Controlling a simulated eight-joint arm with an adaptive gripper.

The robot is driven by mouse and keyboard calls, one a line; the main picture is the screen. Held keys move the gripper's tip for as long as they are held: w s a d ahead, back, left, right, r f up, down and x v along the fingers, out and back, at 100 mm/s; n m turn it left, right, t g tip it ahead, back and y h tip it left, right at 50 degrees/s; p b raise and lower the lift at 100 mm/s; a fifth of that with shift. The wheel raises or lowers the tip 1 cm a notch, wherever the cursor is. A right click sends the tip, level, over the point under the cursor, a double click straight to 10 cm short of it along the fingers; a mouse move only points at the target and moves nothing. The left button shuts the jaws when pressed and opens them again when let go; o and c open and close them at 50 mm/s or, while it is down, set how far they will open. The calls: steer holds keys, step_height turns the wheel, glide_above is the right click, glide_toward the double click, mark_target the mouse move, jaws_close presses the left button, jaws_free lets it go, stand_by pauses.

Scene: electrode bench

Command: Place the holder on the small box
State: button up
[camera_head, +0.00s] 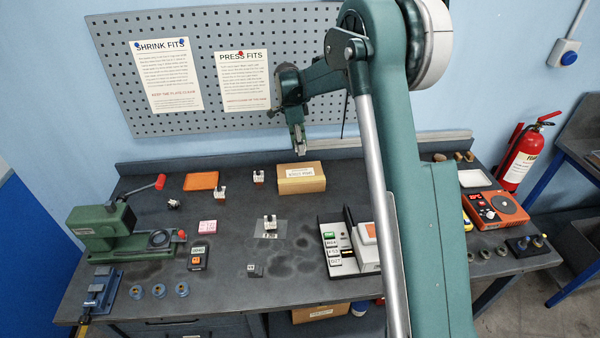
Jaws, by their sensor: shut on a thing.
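My gripper (299,146) hangs fingers-down above the back of the bench, over the small tan box (301,186) and clear of it. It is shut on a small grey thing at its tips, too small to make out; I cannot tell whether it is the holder. The box is closed, has a white label on top and nothing rests on it. Small white blocks with dark tops stand on the bench: one at the centre (270,224) on a clear sheet, one left of the box (258,177), and one further left (220,193).
A green press (103,230) stands at the left, with a handheld meter (198,256) nearby. A black-and-white rack (338,252) is right of centre, near my arm. An orange hotplate (494,209) is at the right. An orange pad (201,181) lies at the back. The bench's front middle is mostly clear.

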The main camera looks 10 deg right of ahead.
steer(key=shift+f, duration=3.1)
steer(key=shift+f, duration=1.85)
steer(key=shift+f, duration=0.15)
steer(key=o, duration=1.1)
steer(key=shift+r, duration=0.2)
steer(key=r, duration=0.4)
steer(key=a+r, duration=0.1)
steer(key=r, duration=0.6)
steer(key=shift+a+r, duration=0.4)
